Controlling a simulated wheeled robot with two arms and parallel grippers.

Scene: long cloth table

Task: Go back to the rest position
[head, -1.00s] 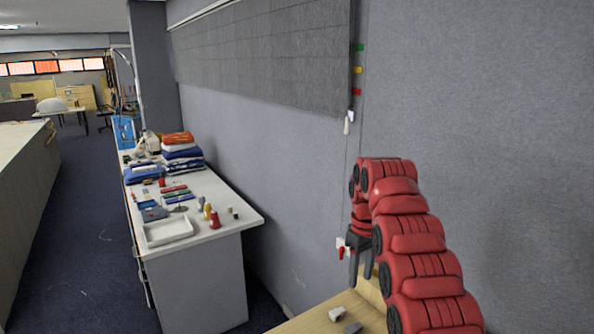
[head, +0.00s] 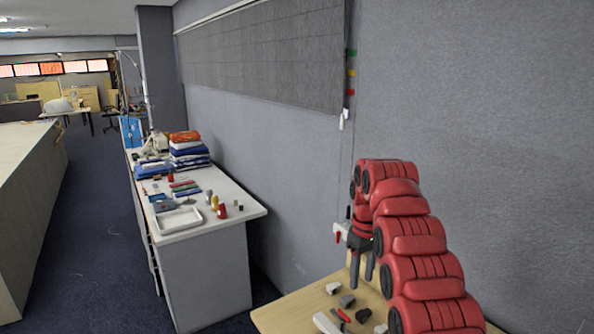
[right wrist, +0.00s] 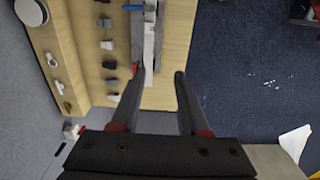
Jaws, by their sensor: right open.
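My right gripper (head: 363,270) hangs pointing down from my red arm, over the wooden bench (head: 290,308) at the bottom of the head view. In the right wrist view its two fingers (right wrist: 158,75) are apart, with nothing between them. They are above the edge of the wooden surface (right wrist: 180,40), with dark blue floor to the right. My left gripper is in neither view.
Small grey and white pieces (head: 348,300) lie on the bench, and rows of them (right wrist: 108,45) show in the right wrist view. A white table (head: 215,225) with a tray (head: 180,219) and folded cloths (head: 188,150) stands left. A grey wall (head: 480,120) is behind my arm.

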